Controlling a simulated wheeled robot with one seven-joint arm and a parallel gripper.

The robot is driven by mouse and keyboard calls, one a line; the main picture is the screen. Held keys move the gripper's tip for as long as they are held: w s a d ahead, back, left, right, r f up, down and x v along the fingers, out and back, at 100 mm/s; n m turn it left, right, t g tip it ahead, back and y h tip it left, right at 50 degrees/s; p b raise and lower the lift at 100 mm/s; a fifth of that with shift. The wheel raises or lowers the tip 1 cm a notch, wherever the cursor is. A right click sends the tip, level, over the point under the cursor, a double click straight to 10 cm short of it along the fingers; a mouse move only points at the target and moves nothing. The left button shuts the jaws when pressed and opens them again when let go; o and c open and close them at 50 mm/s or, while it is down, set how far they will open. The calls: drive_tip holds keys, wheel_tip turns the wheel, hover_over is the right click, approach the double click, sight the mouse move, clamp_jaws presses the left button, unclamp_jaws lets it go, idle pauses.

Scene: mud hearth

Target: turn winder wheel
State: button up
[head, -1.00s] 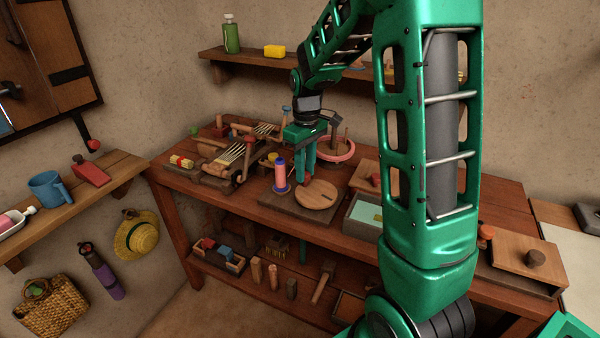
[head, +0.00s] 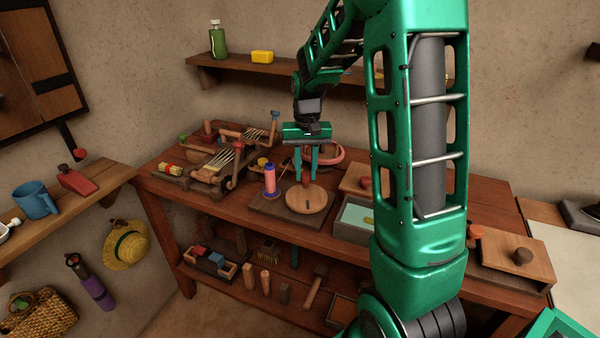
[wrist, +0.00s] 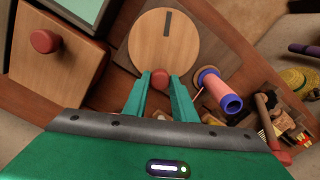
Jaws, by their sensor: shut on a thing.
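The winder wheel (head: 303,201) is a flat round wooden disc with a short dark mark near its rim, lying on a dark wooden base (head: 262,209) on the bench. A red knob (wrist: 160,77) stands near the wheel's rim on the side opposite the mark. My gripper (head: 305,181) points down with its green fingers closed around this knob, at the wheel's back edge in the head view. The wheel (wrist: 166,45) fills the upper middle of the wrist view. A pink spool with purple ends (head: 270,178) stands upright on the base, left of the wheel.
A small loom-like frame (head: 222,160) stands to the left on the bench. A pink ring-shaped piece (head: 330,153) sits behind my gripper. An open box (head: 352,222) and a lidded box with a red knob (head: 358,181) stand close on the right.

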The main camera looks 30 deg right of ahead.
drive_tip(key=shift+s+d+m, duration=0.15)
drive_tip(key=shift+m, duration=0.25)
drive_tip(key=o, duration=1)
drive_tip(key=shift+o, duration=0.2)
wheel_tip(320, 180, up, 11)
drive_tip(key=shift+f, duration=0.1)
